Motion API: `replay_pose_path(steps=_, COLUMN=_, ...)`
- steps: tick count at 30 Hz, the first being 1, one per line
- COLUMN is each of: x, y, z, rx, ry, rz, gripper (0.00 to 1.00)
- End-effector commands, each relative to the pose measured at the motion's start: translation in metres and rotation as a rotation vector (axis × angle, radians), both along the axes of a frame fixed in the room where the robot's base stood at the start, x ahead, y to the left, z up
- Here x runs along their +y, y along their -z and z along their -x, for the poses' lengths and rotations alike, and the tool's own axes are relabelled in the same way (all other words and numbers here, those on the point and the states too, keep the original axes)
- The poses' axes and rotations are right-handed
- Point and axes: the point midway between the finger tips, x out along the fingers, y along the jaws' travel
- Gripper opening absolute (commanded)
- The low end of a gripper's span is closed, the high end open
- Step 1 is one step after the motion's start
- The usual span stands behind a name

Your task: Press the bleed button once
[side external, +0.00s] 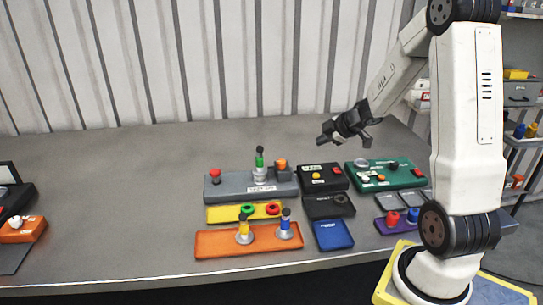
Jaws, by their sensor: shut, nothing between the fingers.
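My gripper (325,138) is shut and empty, pointing down and left. It appears in the air above the back of the panels, apart from them. No button label is readable, so I cannot tell which one is the bleed button. A black box (338,184) carries a yellow button (316,176) and a red button (337,171). A grey panel (230,188) has a red mushroom button (215,175), a green-topped lever (260,163) and an orange part (281,165).
An orange panel (210,246) holds two levers. A black knob box (325,208), a blue block (332,235) and a purple panel (383,226) stand nearby.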

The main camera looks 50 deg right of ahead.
Motion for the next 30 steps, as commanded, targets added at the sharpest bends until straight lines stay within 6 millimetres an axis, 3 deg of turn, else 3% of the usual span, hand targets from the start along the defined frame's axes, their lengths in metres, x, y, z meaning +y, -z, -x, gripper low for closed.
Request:
replay_pose_path(steps=17, x=0.0, y=0.004, z=0.0, rx=0.001, ry=-0.003, rz=-0.001, gripper=0.0)
replay_pose_path(steps=30, x=0.0, y=0.04, z=0.0, rx=0.002, ry=-0.001, rz=-0.004, gripper=0.0)
